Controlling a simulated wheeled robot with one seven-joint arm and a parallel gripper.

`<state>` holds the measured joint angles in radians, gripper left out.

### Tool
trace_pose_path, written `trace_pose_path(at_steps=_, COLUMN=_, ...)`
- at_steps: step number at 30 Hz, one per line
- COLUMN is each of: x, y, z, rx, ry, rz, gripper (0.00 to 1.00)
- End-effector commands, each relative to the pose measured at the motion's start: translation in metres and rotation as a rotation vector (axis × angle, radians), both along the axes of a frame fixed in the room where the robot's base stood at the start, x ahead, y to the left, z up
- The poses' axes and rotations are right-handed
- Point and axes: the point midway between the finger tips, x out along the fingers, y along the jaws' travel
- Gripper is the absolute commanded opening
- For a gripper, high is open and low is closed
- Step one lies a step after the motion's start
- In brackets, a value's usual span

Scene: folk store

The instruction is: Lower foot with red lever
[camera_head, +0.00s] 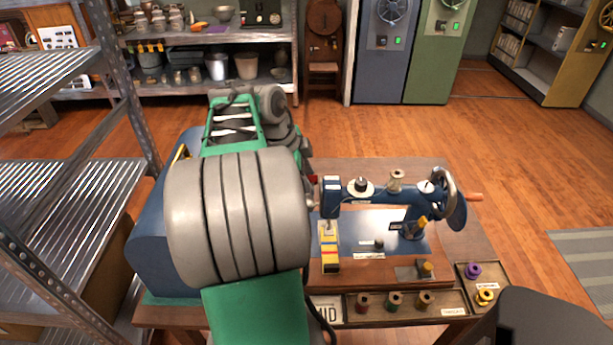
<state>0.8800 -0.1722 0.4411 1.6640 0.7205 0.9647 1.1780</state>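A dark blue sewing machine (385,190) stands upright on a wooden base on the table. Its needle head (331,193) is at the left end and its handwheel (453,207) at the right. A small red part (314,179) shows at the left of the needle head, partly behind my arm; I cannot tell for sure that it is the red lever. The presser foot is too small to make out, above a striped yellow, red and white piece (329,248). My green and grey arm fills the left middle, and my gripper is hidden behind it.
A tray of thread spools (379,303) lies along the table's front, with a smaller spool tray (466,298) at right. A metal shelf (50,215) stands close on the left.

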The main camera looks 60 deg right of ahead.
Motion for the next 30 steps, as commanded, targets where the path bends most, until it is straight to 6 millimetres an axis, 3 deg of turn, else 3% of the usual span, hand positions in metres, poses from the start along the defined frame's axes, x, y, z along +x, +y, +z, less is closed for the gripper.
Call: trace_pose_path(at_steps=30, x=-0.021, y=0.042, z=-0.005, rx=0.001, ry=0.001, rz=0.001, gripper=0.42)
